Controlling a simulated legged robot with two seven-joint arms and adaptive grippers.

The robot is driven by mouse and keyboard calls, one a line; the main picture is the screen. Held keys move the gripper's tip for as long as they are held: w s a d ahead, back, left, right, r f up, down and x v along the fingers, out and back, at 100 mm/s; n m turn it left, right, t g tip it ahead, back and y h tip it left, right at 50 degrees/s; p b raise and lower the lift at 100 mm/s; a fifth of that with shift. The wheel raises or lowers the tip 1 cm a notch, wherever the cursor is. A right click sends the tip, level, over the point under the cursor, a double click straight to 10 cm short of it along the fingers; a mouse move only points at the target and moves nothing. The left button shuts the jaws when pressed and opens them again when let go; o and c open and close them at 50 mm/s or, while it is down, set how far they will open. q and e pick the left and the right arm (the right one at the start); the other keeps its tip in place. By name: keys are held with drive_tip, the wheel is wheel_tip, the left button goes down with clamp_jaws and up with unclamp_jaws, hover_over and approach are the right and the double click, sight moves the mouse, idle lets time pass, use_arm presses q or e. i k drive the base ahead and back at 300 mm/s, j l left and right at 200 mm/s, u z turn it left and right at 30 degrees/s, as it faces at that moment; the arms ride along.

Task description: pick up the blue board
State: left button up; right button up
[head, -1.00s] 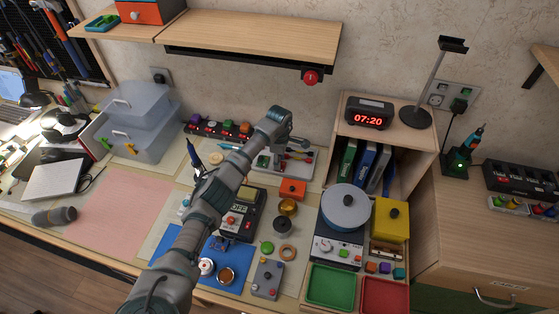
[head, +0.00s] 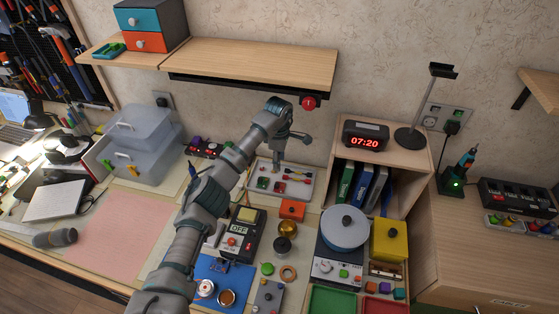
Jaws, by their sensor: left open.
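A flat blue mat (head: 243,277) lies on the bench at the lower middle, partly hidden by my left arm. A small dark blue board (head: 218,266) seems to lie on it; its details are too small to tell. My left gripper (head: 290,150) is open and empty, up and to the right of the mat, above a white tray (head: 304,191) of small parts at the back of the bench. It is well apart from the blue board. My right gripper is not in view.
A black meter (head: 240,238) stands just behind the mat, with two round containers on the mat's front part. An orange box (head: 292,209), a round-plated device (head: 344,229) and a yellow box (head: 390,241) stand to the right. A shelf (head: 250,70) overhangs the back.

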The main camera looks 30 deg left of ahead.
sight(219, 264)
drive_tip(key=k, duration=2)
